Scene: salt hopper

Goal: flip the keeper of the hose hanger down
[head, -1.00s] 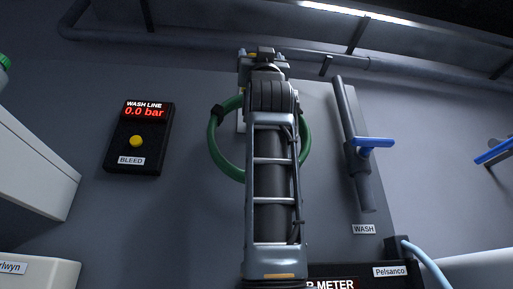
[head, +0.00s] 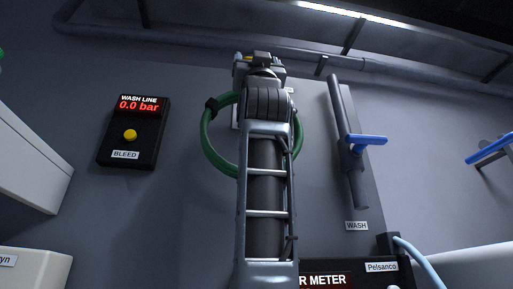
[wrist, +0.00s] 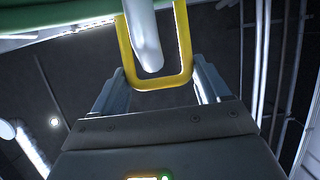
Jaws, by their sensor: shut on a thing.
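The yellow U-shaped keeper (wrist: 157,83) shows at the top of the wrist view. A pale grey hook of the hose hanger (wrist: 145,42) shows within its loop. My gripper (wrist: 162,78) has a finger on each side of the keeper's crossbar and is shut on it. In the head view my gripper (head: 259,65) is high on the wall panel, where my arm hides most of the hanger. The coiled green hose (head: 214,155) hangs behind my arm; a green stretch also crosses the top of the wrist view (wrist: 60,14).
Right of my arm is a grey wash pipe with a blue valve handle (head: 367,139). Left is the black wash line box (head: 135,130), reading 0.0 bar, with a yellow button. A pipe (head: 200,45) runs along the wall above. A meter display (head: 325,281) is below.

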